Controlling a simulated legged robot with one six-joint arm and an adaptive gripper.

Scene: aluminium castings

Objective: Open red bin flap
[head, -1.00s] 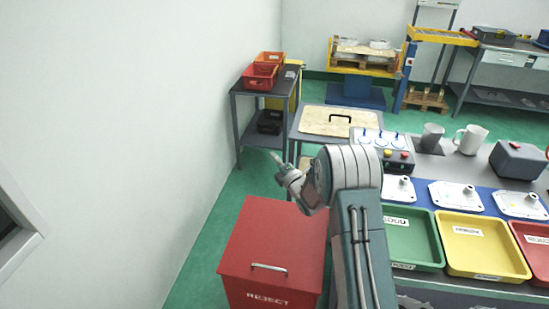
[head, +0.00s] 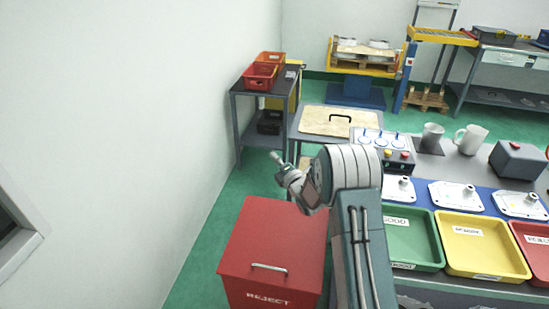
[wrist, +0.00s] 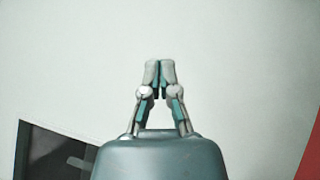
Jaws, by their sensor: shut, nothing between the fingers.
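The red bin (head: 272,240) stands on the green floor, left of my arm in the head view. Its flat red lid looks closed, with a silver bar handle (head: 269,267) near the front edge and the word REJECT on the front below it. My gripper (head: 275,155) is above and beyond the bin's back edge, apart from the handle. In the wrist view my gripper (wrist: 160,64) is shut with its fingertips together and empty, facing the pale wall. A red patch (wrist: 310,155) shows at the lower right there; I cannot tell what it is.
A workbench on the right holds a green tray (head: 410,236), a yellow tray (head: 481,262) and a red tray. A pale wall (head: 130,120) runs along the left. A grey shelf (head: 240,100) with red bins stands behind. Green floor is free between wall and bin.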

